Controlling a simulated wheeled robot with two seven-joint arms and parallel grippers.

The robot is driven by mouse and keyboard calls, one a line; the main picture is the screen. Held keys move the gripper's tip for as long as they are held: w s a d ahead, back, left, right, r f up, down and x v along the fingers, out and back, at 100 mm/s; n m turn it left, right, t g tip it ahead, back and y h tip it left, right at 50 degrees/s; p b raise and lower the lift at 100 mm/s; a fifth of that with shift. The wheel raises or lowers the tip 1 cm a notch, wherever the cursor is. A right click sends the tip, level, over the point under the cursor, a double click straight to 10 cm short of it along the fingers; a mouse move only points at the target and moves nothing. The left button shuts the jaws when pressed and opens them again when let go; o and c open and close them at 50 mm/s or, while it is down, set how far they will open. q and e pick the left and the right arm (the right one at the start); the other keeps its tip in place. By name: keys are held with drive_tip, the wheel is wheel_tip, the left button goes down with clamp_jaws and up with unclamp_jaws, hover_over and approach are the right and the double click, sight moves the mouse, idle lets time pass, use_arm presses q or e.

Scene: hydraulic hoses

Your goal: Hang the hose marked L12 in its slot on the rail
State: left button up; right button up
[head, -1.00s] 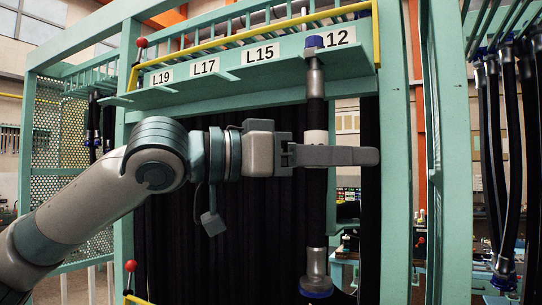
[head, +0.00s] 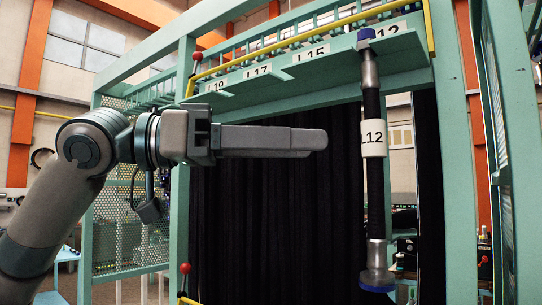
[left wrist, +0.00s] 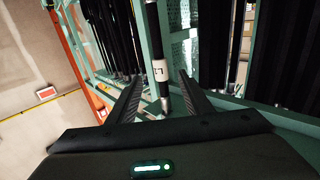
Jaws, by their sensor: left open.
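The hose marked L12 (head: 374,180) is black with grey metal end fittings, blue end caps and a white L12 label. It hangs nearly upright at the right end of the green rail (head: 300,73), its top fitting at the rail's front edge beside the sign ending in 12. My left gripper (head: 322,139) is open and empty, its fingers pointing at the hose from the left with a gap between. In the left wrist view the labelled hose (left wrist: 156,45) shows beyond and between the open fingertips (left wrist: 160,76). My right gripper is not seen.
Signs L19, L17 and L15 (head: 311,52) mark the rail further left. A yellow bar (head: 290,43) runs above it. Green frame posts (head: 462,150) stand close at right.

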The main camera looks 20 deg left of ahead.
use_arm(q)
drive_tip(key=shift+v, duration=1.3)
